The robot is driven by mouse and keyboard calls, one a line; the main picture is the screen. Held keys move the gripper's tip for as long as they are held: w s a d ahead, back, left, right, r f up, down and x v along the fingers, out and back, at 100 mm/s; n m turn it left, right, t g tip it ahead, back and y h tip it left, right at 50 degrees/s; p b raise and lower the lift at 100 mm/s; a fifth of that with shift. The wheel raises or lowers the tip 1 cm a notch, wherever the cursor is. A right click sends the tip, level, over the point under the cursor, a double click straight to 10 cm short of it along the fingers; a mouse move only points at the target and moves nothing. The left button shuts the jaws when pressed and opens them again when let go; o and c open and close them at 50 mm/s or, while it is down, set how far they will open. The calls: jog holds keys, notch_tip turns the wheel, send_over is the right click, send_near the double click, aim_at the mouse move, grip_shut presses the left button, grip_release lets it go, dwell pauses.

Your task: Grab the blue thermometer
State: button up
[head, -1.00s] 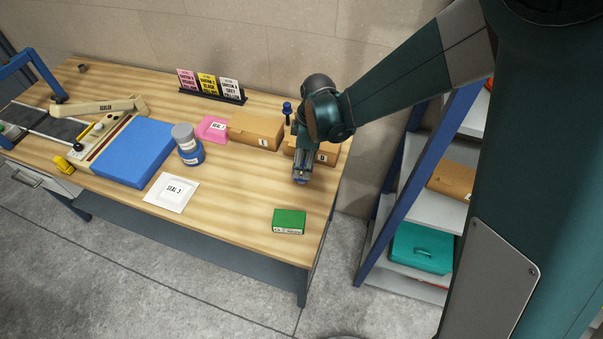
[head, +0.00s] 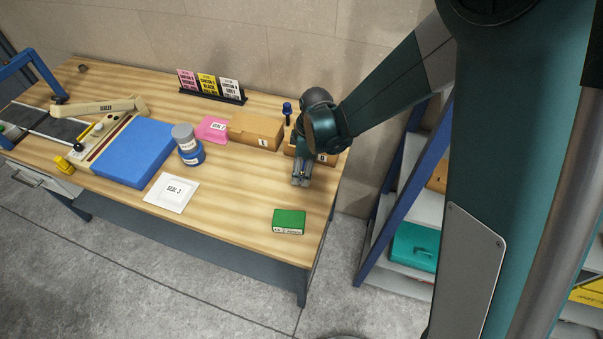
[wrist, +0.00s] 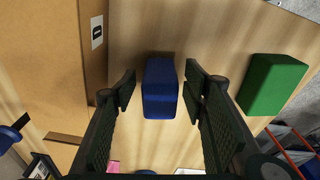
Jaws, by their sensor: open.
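A dark blue block (wrist: 160,88) lies on the wooden table in the wrist view, between my fingers. It is the blue thing nearest my gripper and may be the thermometer; no display or marking on it can be read. My gripper (wrist: 161,90) is open, with one finger on each side of the block and a visible gap on both sides. In the head view my gripper (head: 301,182) points down at the table's right part, in front of a small cardboard box, and mostly hides the block.
A green box (head: 289,221) lies nearer the front edge. Cardboard boxes (head: 256,131) stand behind and left; one edge is close to my left finger in the wrist view. A blue-topped upright item (head: 287,108) stands behind.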

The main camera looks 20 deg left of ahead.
jog(key=shift+a+f, duration=0.1)
jog(key=shift+f, duration=0.9)
jog(key=shift+c, duration=0.7)
jog(key=c, duration=1)
